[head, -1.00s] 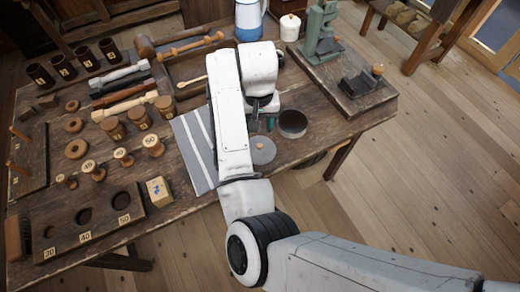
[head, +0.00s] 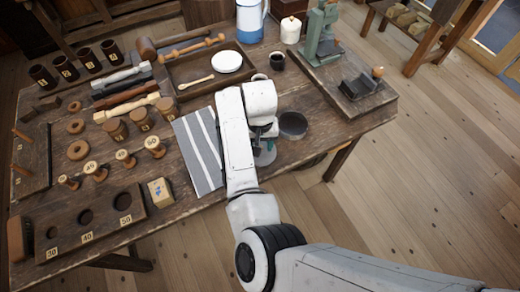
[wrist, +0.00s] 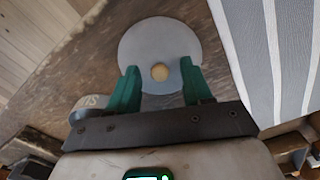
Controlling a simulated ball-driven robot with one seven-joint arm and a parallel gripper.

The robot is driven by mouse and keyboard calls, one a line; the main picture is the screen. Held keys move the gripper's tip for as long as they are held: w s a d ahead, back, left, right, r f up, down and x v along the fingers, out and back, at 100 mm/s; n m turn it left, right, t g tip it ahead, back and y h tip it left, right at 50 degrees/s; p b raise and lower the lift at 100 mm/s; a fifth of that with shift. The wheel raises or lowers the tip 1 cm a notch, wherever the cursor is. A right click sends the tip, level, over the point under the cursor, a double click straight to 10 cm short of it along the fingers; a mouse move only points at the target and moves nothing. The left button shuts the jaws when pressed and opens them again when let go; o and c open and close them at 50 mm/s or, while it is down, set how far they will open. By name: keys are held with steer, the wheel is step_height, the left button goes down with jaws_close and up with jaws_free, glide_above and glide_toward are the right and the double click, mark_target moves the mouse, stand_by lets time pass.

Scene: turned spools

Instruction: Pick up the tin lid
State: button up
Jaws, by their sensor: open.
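The tin lid is a flat grey disc with a small round wooden knob (wrist: 160,72). In the wrist view the lid (wrist: 150,38) lies on the table below my gripper. My gripper (wrist: 160,67) is open, its two green fingers on either side of the knob in the picture. No contact with the knob can be made out. In the head view the lid (head: 264,158) is partly hidden under my gripper (head: 267,145). The open round tin (head: 293,125) stands just right of my gripper.
A grey striped cloth (head: 200,150) lies left of my gripper. Behind are a tray (head: 190,91), a white plate (head: 227,61) and a dark cup (head: 277,61). A wooden block with holes (head: 88,222) and several spools stand to the left. The table's front edge is close.

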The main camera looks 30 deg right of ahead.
jaws_close()
steer(key=shift+r, duration=0.1)
stand_by(0.4)
